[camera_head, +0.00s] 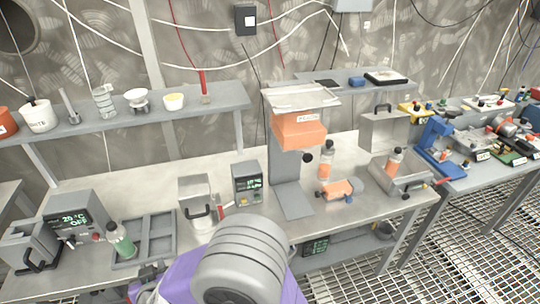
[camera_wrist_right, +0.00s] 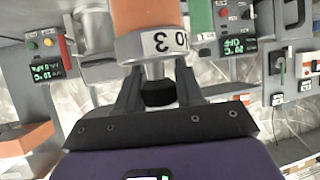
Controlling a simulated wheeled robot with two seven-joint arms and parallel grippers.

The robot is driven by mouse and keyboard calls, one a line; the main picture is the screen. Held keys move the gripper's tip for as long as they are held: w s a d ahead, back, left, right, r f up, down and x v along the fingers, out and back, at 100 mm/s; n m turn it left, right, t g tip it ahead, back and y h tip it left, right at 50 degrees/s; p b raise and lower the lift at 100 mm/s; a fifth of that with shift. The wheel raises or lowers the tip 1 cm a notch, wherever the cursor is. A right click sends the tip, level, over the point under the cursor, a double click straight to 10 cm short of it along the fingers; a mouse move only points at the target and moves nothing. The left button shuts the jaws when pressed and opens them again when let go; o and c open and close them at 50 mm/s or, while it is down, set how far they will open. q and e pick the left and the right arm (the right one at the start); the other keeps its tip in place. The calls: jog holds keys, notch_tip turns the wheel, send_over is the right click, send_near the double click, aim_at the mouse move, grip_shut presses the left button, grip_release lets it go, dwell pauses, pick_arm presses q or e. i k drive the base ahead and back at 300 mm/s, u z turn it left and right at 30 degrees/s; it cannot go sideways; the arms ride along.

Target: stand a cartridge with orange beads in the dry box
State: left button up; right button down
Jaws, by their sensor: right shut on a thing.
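My right gripper (camera_wrist_right: 158,88) is shut on the black neck of a cartridge with orange beads (camera_wrist_right: 148,14) in the right wrist view. Its pale collar carries a printed label; its far end is cut off by the frame. In the head view my purple right gripper (camera_head: 149,272) is low at left of centre, largely covered by my grey arm, and the held cartridge cannot be made out. No label marks the dry box; grey boxes with black handles stand at the far left (camera_head: 22,240) and centre left (camera_head: 193,188).
Another orange piece (camera_head: 337,189) lies between. An orange-headed press (camera_head: 299,130) rises mid-bench, beside a small display unit (camera_head: 246,182). A shelf (camera_head: 130,120) with vessels overhangs the back.

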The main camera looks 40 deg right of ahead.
aim_at(403, 174)
jog(key=u, duration=2.2)
jog(key=k, duration=2.9)
jog(key=z, duration=3.25)
jog(key=i, duration=0.5)
jog(key=u, duration=0.1)
